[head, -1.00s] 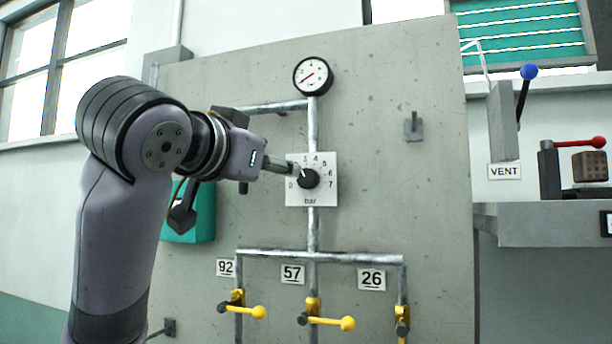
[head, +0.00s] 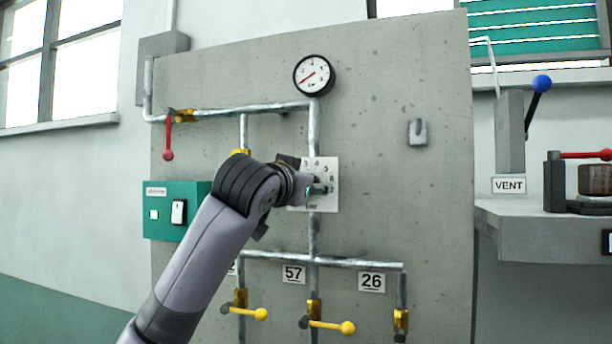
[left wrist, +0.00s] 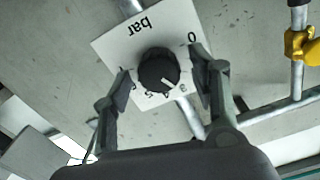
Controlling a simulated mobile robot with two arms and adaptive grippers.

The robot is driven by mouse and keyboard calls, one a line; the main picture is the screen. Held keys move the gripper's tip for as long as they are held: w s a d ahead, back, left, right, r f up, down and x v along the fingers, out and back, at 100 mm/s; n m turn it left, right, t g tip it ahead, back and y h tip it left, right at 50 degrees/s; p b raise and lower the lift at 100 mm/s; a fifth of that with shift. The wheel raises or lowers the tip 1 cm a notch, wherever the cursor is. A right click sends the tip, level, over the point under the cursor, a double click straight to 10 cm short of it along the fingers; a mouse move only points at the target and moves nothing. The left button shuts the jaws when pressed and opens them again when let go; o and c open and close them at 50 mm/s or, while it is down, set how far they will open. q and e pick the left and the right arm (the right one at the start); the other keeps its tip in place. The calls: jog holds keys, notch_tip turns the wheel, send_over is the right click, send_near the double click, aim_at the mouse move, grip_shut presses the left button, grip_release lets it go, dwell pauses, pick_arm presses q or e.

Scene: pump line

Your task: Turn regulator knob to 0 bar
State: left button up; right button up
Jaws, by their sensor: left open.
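The regulator knob (left wrist: 158,70) is round and black, on a white dial plate (left wrist: 120,43) marked in bar. In the left wrist view its white mark points between 3 and 4. In the head view the upper part of the dial plate (head: 327,166) shows; my left gripper (head: 318,188) mostly hides the knob. In the left wrist view my left gripper (left wrist: 161,66) is open, with one finger on each side of the knob and a gap to it. My right gripper is in neither view.
A round gauge (head: 314,75) sits above the dial, its needle toward the lower left. Yellow-handled valves (head: 330,326) are below, a red lever (head: 168,150) and a green switch box (head: 160,213) to the left. A blue-knobbed lever (head: 538,95) stands at the right.

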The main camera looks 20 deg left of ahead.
pick_arm(q)
jog(key=shift+w, duration=0.1)
jog(key=shift+c, duration=0.4)
jog(key=c, duration=1.1)
